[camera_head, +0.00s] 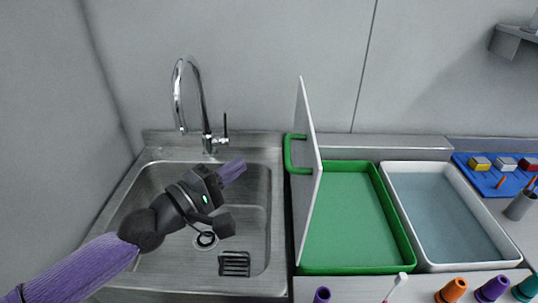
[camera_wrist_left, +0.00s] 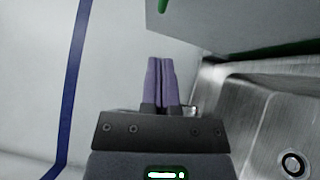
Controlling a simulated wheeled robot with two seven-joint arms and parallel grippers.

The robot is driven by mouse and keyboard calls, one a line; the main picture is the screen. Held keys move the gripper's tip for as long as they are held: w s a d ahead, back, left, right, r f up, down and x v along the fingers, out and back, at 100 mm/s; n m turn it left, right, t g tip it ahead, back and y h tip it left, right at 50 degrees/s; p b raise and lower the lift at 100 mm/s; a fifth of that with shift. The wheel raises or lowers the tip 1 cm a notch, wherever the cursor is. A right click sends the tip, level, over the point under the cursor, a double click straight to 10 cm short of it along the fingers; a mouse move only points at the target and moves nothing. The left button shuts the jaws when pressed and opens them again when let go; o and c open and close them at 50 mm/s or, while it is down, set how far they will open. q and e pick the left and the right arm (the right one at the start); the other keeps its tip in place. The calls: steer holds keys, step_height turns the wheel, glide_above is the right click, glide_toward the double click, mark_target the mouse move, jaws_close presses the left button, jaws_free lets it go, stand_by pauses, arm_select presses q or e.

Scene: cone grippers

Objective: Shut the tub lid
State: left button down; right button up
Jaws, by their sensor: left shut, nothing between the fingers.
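The green tub (camera_head: 350,220) stands to the right of the sink, open and empty. Its white lid (camera_head: 308,165) stands up along the tub's left side, seen nearly edge-on. A green handle (camera_head: 290,154) sticks out from the lid's left face. My left gripper (camera_head: 238,168) is over the sink, left of the lid and apart from it, its purple fingers shut and empty. In the left wrist view the shut fingers (camera_wrist_left: 160,82) show in the middle, with the lid's grey face (camera_wrist_left: 240,25) above them at the right. My right gripper is not in view.
A steel sink (camera_head: 150,190) with a tall tap (camera_head: 205,125) lies under and behind my left arm. A white-rimmed tray (camera_head: 450,210) stands right of the tub. Several coloured cones, including an orange one (camera_head: 451,291), stand along the front. A blue mat (camera_head: 490,178) holds small blocks.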

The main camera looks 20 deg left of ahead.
mark_target(290, 160)
arm_select(q)
steer(key=w+d, duration=0.1)
steer(key=w+d+p, duration=0.1)
steer(key=d, duration=0.1)
steer(key=w+d+r+p, duration=0.1)
steer(key=shift+w+d, duration=0.2)
steer(key=shift+d, duration=0.05)
steer(key=shift+w+d+f, duration=0.1)
steer(key=shift+w+d, duration=0.05)
steer(key=shift+d, duration=0.2)
